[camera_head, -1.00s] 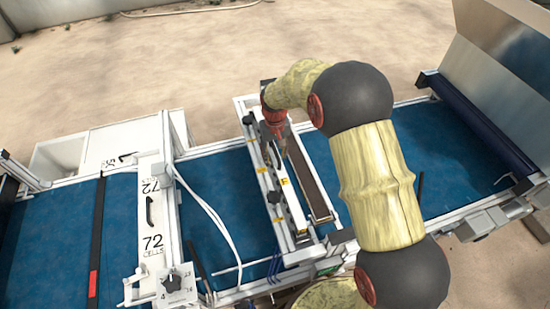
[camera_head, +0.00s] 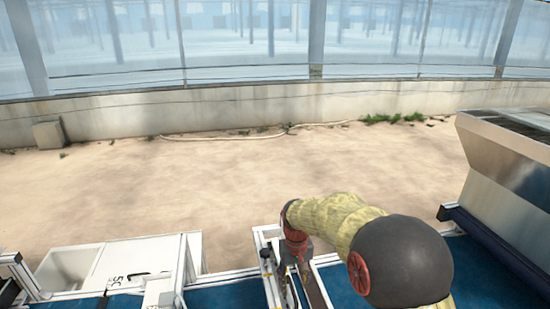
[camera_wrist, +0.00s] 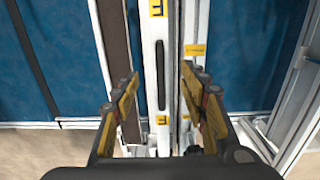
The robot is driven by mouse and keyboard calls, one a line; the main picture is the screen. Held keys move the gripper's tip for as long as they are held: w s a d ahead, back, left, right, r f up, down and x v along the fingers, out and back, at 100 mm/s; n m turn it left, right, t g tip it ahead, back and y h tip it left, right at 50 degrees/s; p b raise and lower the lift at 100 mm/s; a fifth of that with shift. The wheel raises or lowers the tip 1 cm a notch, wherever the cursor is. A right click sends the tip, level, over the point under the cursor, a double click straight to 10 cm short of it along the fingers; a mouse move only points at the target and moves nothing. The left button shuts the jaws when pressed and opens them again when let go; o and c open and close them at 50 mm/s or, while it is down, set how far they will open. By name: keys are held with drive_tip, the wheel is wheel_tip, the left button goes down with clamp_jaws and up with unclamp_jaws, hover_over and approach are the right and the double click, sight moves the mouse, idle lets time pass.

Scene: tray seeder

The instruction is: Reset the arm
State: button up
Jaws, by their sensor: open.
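My gripper (camera_wrist: 163,105) is open and empty in the wrist view. Its two fingers stand on either side of a white bar (camera_wrist: 153,70) with a dark slot and yellow labels, apart from it as far as I can see. In the head view my arm (camera_head: 400,262) reaches over the tray seeder's frame (camera_head: 262,235), and its wrist points down there. The fingertips cannot be made out in the head view.
A blue belt (camera_head: 225,295) runs along the seeder. A white bin (camera_head: 68,268) is at the left, and a metal hopper (camera_head: 505,165) stands at the right. Bare sandy floor (camera_head: 230,185) lies behind, up to a low concrete wall (camera_head: 250,105).

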drive_tip(key=s+d+r+t+b, duration=0.1)
drive_tip(key=s+d+b, duration=0.3)
drive_tip(key=s, duration=0.6)
drive_tip(key=s+d+r+m+t+b, duration=0.1)
drive_tip(key=s+d+r+t+b, duration=0.1)
drive_tip(key=s+b, duration=0.4)
drive_tip(key=s+d+r+m+t+b, duration=0.1)
drive_tip(key=s+d+t+b, duration=0.2)
drive_tip(key=s, duration=1.1)
drive_tip(key=shift+s+d+r+b, duration=0.15)
drive_tip(key=shift+d+b, duration=0.55)
drive_tip(key=shift+d, duration=0.05)
drive_tip(key=shift+s+d+r+b, duration=0.1)
drive_tip(key=shift+d+r+b, duration=0.05)
drive_tip(key=shift+d+b, duration=0.55)
drive_tip(key=shift+d, duration=0.1)
drive_tip(key=shift+o, duration=0.5)
